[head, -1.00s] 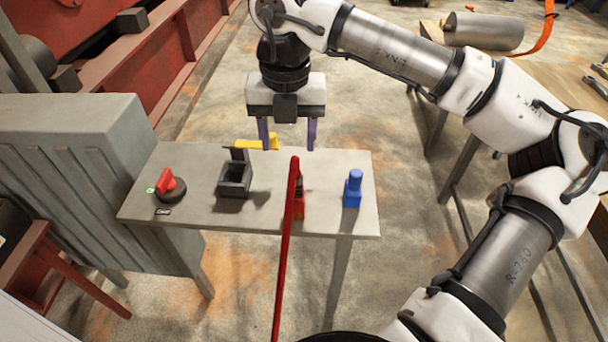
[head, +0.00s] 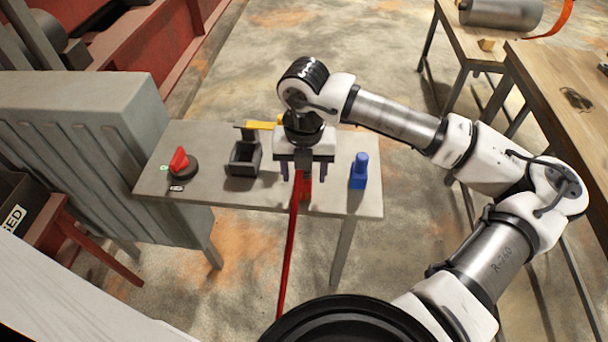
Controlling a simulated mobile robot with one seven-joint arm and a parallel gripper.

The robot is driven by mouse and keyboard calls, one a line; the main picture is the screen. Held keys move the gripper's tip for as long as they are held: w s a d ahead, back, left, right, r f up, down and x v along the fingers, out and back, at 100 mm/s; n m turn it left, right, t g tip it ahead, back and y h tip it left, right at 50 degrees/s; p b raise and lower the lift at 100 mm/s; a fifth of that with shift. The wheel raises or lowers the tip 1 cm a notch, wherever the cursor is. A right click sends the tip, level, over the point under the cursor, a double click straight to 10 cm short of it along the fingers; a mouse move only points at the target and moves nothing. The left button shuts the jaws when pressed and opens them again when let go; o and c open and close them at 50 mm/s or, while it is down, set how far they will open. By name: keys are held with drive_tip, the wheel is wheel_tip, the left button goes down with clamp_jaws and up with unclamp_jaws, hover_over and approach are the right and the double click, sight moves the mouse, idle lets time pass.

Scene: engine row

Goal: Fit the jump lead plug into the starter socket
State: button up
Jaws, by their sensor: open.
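The dark grey starter socket (head: 243,163), a box with its lid standing up, is on the small grey table (head: 215,196), left of my gripper. A red plug (head: 302,190) with a thick red lead (head: 287,245) is on the table right of the socket. The lead runs over the front edge and down. My gripper (head: 304,172) points down, open, with one finger on each side of the red plug in this view. The gripper body hides the plug's upper part, and I cannot tell whether the fingers touch it.
A blue plug-like piece (head: 359,172) stands close on the right. A red rotary switch (head: 181,163) is at the table's left end. A yellow piece (head: 262,125) lies behind the socket. A grey ribbed cabinet (head: 95,150) borders the table's left side.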

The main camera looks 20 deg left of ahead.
drive_tip(key=shift+f, duration=0.45)
drive_tip(key=shift+c, duration=0.2)
clamp_jaws()
drive_tip(key=shift+r, duration=0.2)
wheel_tip(320, 180, up, 20)
drive_tip(key=b, duration=0.3)
drive_tip(key=shift+f, duration=0.15)
